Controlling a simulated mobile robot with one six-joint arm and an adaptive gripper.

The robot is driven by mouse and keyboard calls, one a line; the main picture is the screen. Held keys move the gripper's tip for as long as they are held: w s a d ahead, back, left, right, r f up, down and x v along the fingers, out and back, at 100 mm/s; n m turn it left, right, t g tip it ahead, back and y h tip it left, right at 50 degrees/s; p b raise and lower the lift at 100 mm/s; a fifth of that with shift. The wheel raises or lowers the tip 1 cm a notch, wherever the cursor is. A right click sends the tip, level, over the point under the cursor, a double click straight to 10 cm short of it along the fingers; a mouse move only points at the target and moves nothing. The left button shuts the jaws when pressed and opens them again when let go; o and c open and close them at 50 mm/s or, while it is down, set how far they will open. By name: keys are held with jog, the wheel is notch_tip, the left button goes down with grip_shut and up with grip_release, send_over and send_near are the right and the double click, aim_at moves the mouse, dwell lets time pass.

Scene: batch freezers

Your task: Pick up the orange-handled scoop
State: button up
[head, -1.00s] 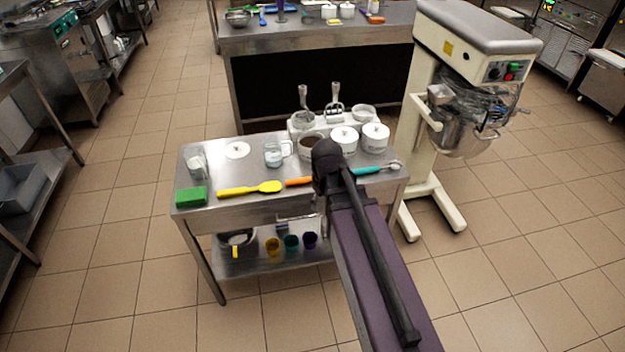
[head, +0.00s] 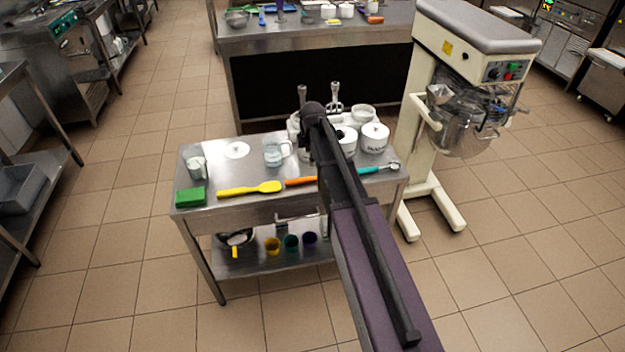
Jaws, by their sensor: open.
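The orange handle (head: 300,181) of a utensil lies on the steel table (head: 225,158), right of a yellow spatula (head: 250,188). Its right end is hidden behind my arm, so its scoop head does not show. My dark arm reaches from the lower right up over the table, and its far joint covers part of the white containers. My gripper is not visible; the arm hides whatever lies behind it. A teal-handled utensil (head: 378,169) with a metal head lies right of my arm.
White lidded tubs (head: 373,138) and a clear jug (head: 275,151) stand behind the utensils. A green block (head: 191,197) lies at the table's left. Coloured cups (head: 272,246) stand on the lower shelf. A tall mixer (head: 450,110) stands right of the table.

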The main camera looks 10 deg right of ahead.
jog(key=shift+w+f, duration=0.1)
jog(key=shift+f, duration=0.05)
dwell(0.3)
jog(key=b, duration=0.8)
send_over(310, 177)
jog(key=s, duration=0.2)
jog(key=f, duration=0.8)
jog(key=shift+w+a, duration=0.2)
jog(key=shift+a, duration=0.1)
jog(key=shift+f+b, duration=0.15)
jog(key=shift+b, duration=0.15)
jog(key=shift+w+d+f+b, duration=0.1)
jog(key=shift+w+f+b, duration=0.15)
jog(key=shift+f+b, duration=0.55)
jog(key=shift+w+d+f+b, duration=0.1)
jog(key=shift+w+f+b, duration=0.15)
jog(key=shift+f+b, duration=0.6)
jog(key=shift+w+f+b, duration=0.25)
jog(key=shift+f+b, duration=0.5)
jog(key=shift+b, duration=0.05)
grip_shut()
